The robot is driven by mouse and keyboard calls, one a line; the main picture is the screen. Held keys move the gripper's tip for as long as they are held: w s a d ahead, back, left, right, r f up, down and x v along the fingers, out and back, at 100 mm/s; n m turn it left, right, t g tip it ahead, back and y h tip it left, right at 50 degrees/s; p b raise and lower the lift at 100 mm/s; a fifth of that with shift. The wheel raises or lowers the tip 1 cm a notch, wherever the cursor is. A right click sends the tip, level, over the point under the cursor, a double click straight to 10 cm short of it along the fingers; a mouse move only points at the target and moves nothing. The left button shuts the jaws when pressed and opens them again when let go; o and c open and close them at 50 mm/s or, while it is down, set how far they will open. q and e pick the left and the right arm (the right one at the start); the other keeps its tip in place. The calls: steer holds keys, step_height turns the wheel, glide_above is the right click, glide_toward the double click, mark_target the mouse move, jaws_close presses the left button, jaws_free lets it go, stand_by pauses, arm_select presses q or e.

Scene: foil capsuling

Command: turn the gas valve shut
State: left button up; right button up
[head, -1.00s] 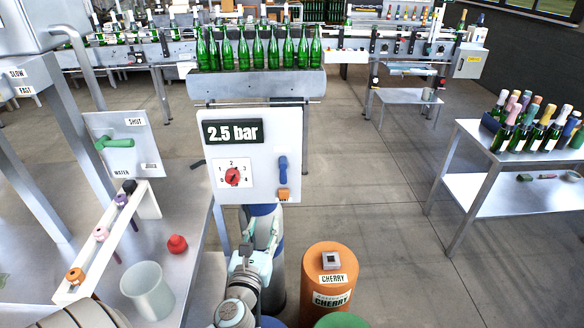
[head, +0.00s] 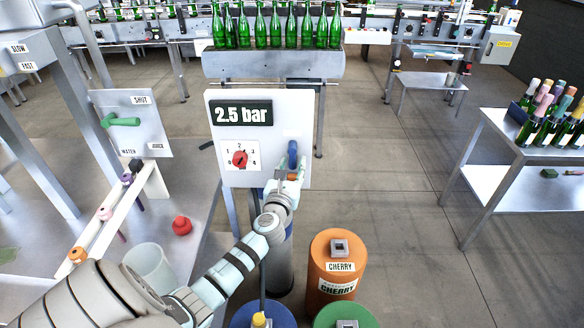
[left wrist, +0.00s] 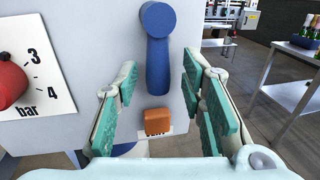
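The blue lever (head: 293,154) is on the right side of the white panel (head: 216,178) and hangs straight down. In the left wrist view the blue lever (left wrist: 157,55) is close, with an orange block (left wrist: 158,121) below its lower end. A label under the block is mostly covered. My left gripper (head: 291,178) is at the panel, just below the lever. In the wrist view its teal-padded fingers (left wrist: 158,95) are wide apart, one on each side of the lever's lower part and the block, with gaps to both. My right gripper is not in view.
A red dial (head: 240,158) and a 2.5 bar display (head: 242,112) share the panel. A green handle (head: 121,121) is on another plate at left. An orange drum (head: 330,260) marked CHERRY stands below right. Green bottles (head: 275,26) stand behind.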

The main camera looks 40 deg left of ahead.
arm_select(q)
steer(key=shift+s+r, duration=0.25)
steer(key=shift+s, duration=0.2)
steer(key=c, duration=0.3)
jaws_close()
steer(key=shift+d, duration=0.1)
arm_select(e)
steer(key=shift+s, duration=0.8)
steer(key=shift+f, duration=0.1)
